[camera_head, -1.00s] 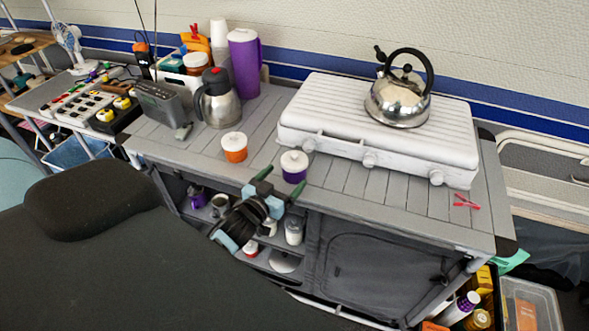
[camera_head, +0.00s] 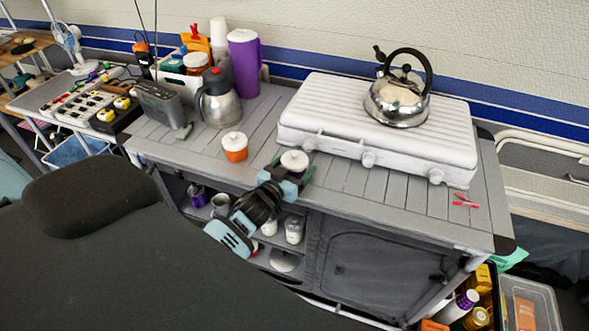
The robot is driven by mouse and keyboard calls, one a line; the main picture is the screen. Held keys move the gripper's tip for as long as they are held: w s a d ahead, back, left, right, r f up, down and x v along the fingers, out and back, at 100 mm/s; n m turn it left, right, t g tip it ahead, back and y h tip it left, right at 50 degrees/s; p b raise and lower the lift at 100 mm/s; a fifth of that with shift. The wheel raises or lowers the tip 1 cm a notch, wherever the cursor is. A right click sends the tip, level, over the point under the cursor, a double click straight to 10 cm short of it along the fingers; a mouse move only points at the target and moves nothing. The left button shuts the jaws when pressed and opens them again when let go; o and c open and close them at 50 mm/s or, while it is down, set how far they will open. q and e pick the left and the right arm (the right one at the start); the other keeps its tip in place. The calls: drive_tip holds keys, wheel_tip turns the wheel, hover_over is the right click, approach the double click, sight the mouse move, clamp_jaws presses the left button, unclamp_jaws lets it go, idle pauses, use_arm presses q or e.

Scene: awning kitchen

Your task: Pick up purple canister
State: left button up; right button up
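The purple canister (camera_head: 294,162) is a small round jar with a white lid. It stands upright near the front edge of the grey slatted counter (camera_head: 345,185), left of the stove's front corner. My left gripper (camera_head: 291,170) reaches up to it from the front, with one finger on each side of the canister. The fingers look spread, and I see no clear grip on it. The gripper hides most of the canister's purple body. My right gripper is not in view.
An orange canister with a white lid (camera_head: 234,146) stands just left. A steel jug (camera_head: 218,98) and a tall purple pitcher (camera_head: 245,62) stand behind it. The white stove (camera_head: 375,130) with a kettle (camera_head: 399,98) is to the right. Shelves (camera_head: 275,245) lie below the counter.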

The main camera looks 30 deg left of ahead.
sight(294, 158)
use_arm(q)
drive_tip(key=c, duration=0.8)
drive_tip(key=shift+r, duration=0.1)
drive_tip(key=shift+r, duration=1.8)
drive_tip(key=shift+s+d+r, duration=0.2)
drive_tip(key=shift+s+d, duration=0.25)
drive_tip(key=shift+s, duration=2.2)
drive_tip(key=shift+s+d+r, duration=0.25)
drive_tip(key=shift+s+d, duration=0.15)
drive_tip(key=shift+s, duration=2.2)
drive_tip(key=shift+s+d+r, duration=0.2)
drive_tip(key=shift+s+d, duration=0.25)
drive_tip(key=shift+s, duration=2.2)
